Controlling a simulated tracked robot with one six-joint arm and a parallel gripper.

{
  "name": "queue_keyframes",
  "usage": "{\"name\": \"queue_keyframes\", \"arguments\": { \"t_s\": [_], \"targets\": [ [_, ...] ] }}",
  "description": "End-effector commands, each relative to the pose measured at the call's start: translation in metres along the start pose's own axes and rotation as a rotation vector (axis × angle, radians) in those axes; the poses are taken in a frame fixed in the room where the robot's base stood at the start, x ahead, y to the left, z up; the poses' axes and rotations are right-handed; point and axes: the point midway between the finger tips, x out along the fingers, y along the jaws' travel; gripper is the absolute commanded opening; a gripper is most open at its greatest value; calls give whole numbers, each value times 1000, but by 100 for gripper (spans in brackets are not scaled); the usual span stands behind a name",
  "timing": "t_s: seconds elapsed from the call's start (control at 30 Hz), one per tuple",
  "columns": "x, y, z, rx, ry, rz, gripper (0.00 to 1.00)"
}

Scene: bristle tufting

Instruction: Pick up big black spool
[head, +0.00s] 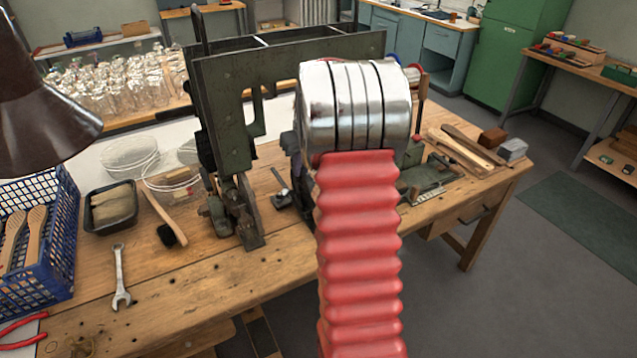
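No big black spool can be made out in the head view. My arm, a red ribbed sleeve topped by a banded metal cylinder, rises through the middle and covers part of the workbench (275,305). My gripper is not visible; I cannot see its fingers. A dark green metal machine (290,82) stands on the bench just left of the metal cylinder. Dark parts beside the cylinder are mostly hidden behind it, and I cannot tell what they are.
A blue crate (62,240) with wooden brush handles, a black tray (110,210), a wooden-handled brush (165,220) and a wrench (121,277) lie on the left. Wooden pieces (465,150) lie at the right. Bare bench shows at front left; open floor lies right.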

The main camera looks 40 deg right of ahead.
Motion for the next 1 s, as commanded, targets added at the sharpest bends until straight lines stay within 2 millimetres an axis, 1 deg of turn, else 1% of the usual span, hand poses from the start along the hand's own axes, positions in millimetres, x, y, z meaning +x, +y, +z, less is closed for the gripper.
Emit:
{"name": "queue_keyframes", "arguments": {
  "t_s": [0.03, 0.13, 0.17, 1.0],
  "targets": [
    [0, 0, 0, 0, 0, 0, 8],
    [0, 0, 0, 0, 0, 0, 1],
    [0, 0, 0, 0, 0, 0, 0],
    [0, 0, 0, 0, 0, 0, 0]
  ]
}}
